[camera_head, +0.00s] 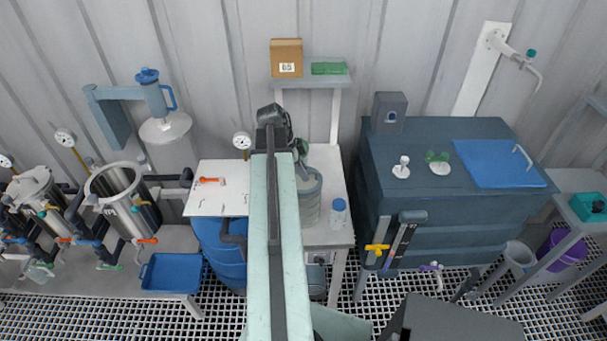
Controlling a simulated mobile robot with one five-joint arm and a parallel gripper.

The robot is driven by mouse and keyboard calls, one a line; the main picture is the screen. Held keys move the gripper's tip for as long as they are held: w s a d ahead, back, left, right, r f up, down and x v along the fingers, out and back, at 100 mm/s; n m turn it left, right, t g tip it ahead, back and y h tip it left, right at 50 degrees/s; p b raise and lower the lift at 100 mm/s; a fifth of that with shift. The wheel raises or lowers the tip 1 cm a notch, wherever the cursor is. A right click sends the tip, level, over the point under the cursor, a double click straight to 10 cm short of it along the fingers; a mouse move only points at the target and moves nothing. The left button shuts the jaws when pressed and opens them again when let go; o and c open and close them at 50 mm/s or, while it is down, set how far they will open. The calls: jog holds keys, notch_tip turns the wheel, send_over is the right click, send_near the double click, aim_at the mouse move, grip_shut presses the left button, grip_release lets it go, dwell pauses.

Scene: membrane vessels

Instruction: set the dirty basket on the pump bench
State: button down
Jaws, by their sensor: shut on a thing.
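A grey-green cylindrical basket (309,203) is in the middle of the view, over a pale narrow bench (326,236). My arm hides its left side. My gripper (301,151) is at the top of the basket and shut on it; the fingers are small and partly hidden by my arm. The basket looks upright. I cannot tell whether its bottom touches the bench top. I cannot tell for certain which bench is the pump bench.
A bottle with a blue lid (338,213) stands close right of the basket. A shelf (338,80) with a brown box (286,57) is behind. Vessels (122,198), a blue tray (171,272) and a blue barrel (219,247) are left.

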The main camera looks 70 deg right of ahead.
jog(key=shift+f, duration=0.15)
jog(key=c, duration=1.5)
grip_release()
jog(key=shift+o, duration=0.2)
jog(key=p+v, duration=1.1)
jog(key=v, duration=0.1)
